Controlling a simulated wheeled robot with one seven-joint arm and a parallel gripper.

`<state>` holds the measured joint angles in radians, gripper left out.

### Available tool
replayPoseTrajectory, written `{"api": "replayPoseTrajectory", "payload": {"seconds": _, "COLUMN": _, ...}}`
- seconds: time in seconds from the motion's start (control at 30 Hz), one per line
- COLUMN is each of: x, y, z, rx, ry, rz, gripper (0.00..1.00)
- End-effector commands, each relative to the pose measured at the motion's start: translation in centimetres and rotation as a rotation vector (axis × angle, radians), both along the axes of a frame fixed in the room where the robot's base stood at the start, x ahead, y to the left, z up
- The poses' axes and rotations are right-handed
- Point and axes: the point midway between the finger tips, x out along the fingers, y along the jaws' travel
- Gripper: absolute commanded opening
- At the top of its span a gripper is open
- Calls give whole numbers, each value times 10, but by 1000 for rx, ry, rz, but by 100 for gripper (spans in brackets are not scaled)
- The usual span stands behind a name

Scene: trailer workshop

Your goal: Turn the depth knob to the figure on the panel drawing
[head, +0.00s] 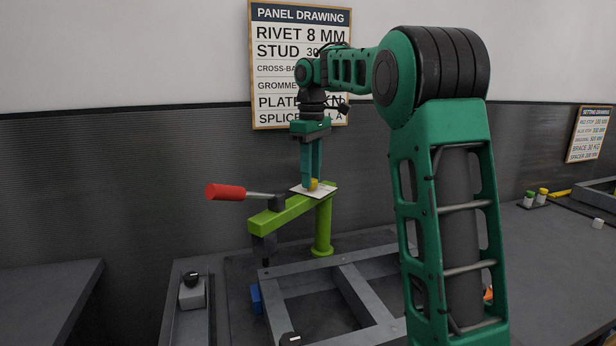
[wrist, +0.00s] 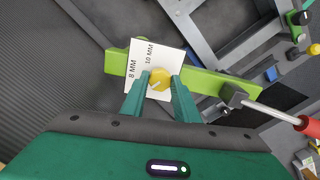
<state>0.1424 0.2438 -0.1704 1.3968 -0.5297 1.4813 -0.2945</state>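The yellow depth knob (wrist: 160,76) sits on a white scale card (wrist: 139,58) on the green arm of a press; the head view shows the knob (head: 314,184) too. The card reads 8 MM at the left and 10 MM near the top. A pale mark on the knob points toward the lower left in the wrist view. My gripper (wrist: 160,83) comes down from above with its fingers closed against both sides of the knob. The panel drawing (head: 301,65) on the wall reads RIVET 8 MM and STUD 30-something; my arm covers part of it.
A red-handled lever (head: 226,191) sticks out left from the green press arm (head: 280,216). A grey metal frame (head: 340,280) lies on the bench below. A setting drawing (head: 587,134) hangs at the far right. A grey box with a black knob (head: 192,292) stands front left.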

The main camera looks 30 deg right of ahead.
Motion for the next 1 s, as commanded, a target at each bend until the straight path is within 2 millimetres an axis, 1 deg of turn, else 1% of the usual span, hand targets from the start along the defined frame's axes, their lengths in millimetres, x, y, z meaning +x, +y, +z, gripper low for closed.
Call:
{"api": "replayPoseTrajectory", "payload": {"seconds": 0.27, "x": 0, "y": -1, "z": 0, "rx": 0, "ry": -1, "rz": -14, "gripper": 5}}
{"api": "replayPoseTrajectory", "payload": {"seconds": 0.47, "x": 0, "y": -1, "z": 1, "rx": -1, "ry": -3, "rz": -83, "gripper": 5}}
{"api": "replayPoseTrajectory", "payload": {"seconds": 0.67, "x": 0, "y": 0, "z": 1, "rx": -1, "ry": -3, "rz": -224, "gripper": 5}}
{"api": "replayPoseTrajectory", "payload": {"seconds": 1.0, "x": 1, "y": 1, "z": 1, "rx": -1, "ry": -3, "rz": -527, "gripper": 5}}
